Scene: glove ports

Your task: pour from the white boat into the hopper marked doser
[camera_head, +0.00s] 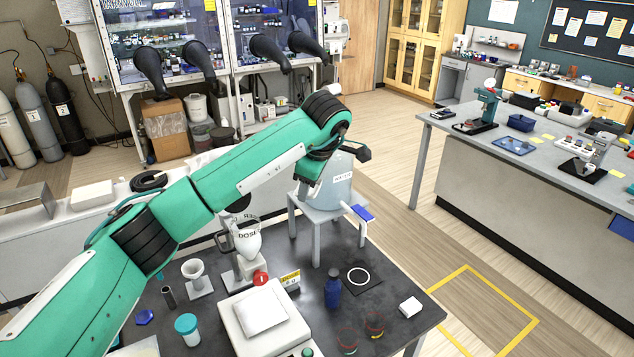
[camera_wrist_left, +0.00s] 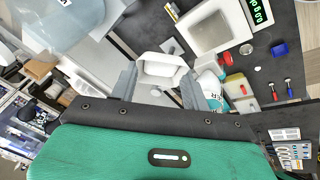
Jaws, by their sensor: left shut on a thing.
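The white boat (camera_wrist_left: 160,66) is between the two fingers of my left gripper (camera_wrist_left: 159,76) in the left wrist view; the fingers are shut on it. I cannot tell what it holds. In the head view, the end of my left arm is beside the large grey vessel; the fingertips and boat cannot be made out there. The white hopper marked doser (camera_head: 246,243) stands on the dark table, below and left of that arm end. It also shows in the left wrist view (camera_wrist_left: 211,84), right of the boat, partly hidden by a finger. My right gripper is not in view.
The large grey vessel (camera_head: 332,186) stands on a grey stand close to my left arm. A smaller white funnel (camera_head: 193,268), a white balance (camera_head: 240,328), a blue bottle (camera_head: 333,291) and a yellow sign (camera_head: 290,279) are around the hopper.

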